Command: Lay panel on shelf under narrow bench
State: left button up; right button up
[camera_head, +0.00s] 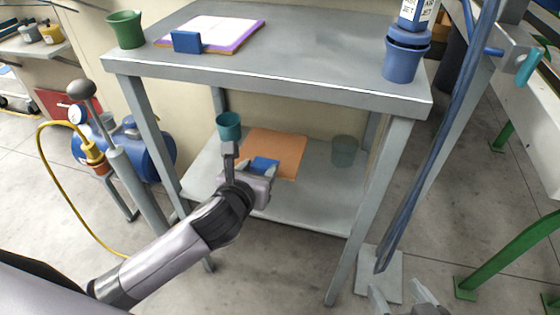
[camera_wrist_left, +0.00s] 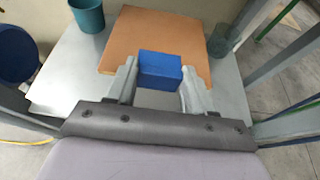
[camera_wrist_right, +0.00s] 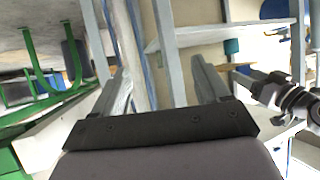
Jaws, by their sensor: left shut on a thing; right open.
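An orange-brown panel (camera_head: 277,146) with a blue block handle (camera_head: 264,164) is over the lower shelf (camera_head: 318,205) of the narrow grey bench (camera_head: 300,75). It looks level; whether it rests fully on the shelf I cannot tell. My left gripper (camera_head: 252,166) reaches in from the front and is shut on the blue block, which shows between its fingers in the left wrist view (camera_wrist_left: 160,67). My right gripper (camera_head: 402,298) is open and empty, low in front of the bench at the right.
A teal cup (camera_head: 229,126) stands left of the panel and a translucent grey-green cup (camera_head: 344,150) right of it. The bench top holds a green pot (camera_head: 125,29), a purple-edged board (camera_head: 222,31) and blue containers (camera_head: 404,58). A blue tank (camera_head: 143,148) stands left.

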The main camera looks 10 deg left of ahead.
pick_arm(q)
jog(key=shift+w+f, duration=0.2)
jog(key=shift+f, duration=0.15)
notch_tip(320, 180, down, 4)
jog(key=b, duration=0.2)
jog(key=shift+b, duration=0.35)
notch_tip(320, 180, down, 5)
jog(key=b, duration=0.3)
jog(key=shift+f, duration=0.2)
pick_arm(e)
jog(key=a+y, duration=0.1)
jog(key=w+a+f+y, duration=0.1)
jog(key=a, duration=0.1)
jog(key=a+m, duration=0.1)
jog(key=shift+w+a+f+y, duration=0.15)
jog(key=shift+w+a+y, duration=0.05)
jog(key=shift+w+y, duration=0.2)
pick_arm(q)
jog(key=o, duration=1.1)
jog(key=shift+f, duration=0.1)
jog(key=shift+c, duration=0.2)
